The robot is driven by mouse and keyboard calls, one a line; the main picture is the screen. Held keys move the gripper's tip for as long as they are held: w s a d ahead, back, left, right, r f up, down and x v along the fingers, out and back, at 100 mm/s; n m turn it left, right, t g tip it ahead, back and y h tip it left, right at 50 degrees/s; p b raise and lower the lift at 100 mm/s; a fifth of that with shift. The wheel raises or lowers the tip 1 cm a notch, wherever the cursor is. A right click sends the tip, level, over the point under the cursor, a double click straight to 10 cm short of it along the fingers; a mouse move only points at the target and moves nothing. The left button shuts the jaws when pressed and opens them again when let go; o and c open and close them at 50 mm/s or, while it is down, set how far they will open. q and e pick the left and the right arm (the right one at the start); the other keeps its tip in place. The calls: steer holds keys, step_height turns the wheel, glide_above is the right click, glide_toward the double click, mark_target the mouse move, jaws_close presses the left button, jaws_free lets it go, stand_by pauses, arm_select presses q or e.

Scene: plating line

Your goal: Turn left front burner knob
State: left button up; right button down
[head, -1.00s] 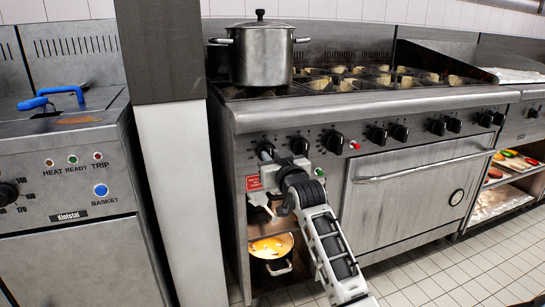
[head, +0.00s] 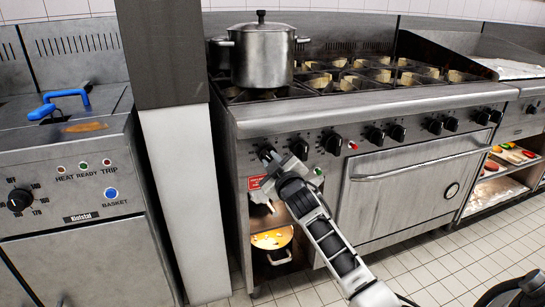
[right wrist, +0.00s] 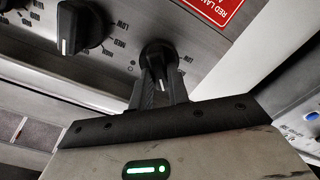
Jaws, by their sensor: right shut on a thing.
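The left front burner knob (right wrist: 158,52) is black and the leftmost on the range front; in the head view my gripper mostly covers it. My right gripper (right wrist: 161,84) is shut on this knob, its two dark fingers against the knob's sides. In the head view my right gripper (head: 270,157) reaches up to the panel from the lower right. A neighbouring black knob (right wrist: 85,28) with a white pointer line shows in the wrist view, apart from my fingers. My left gripper is not in view.
A lidded steel pot (head: 262,55) stands on the range's left burners. A red label (head: 257,182) is just below the knob. A pan of food (head: 271,243) sits in the open compartment below. A grey post (head: 183,190) and a fryer (head: 75,200) stand left.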

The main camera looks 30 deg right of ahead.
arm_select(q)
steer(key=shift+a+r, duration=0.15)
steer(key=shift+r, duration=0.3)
arm_select(e)
steer(key=shift+n, duration=0.5)
steer(key=c, duration=1.3)
jaws_free()
steer(key=shift+c, duration=0.2)
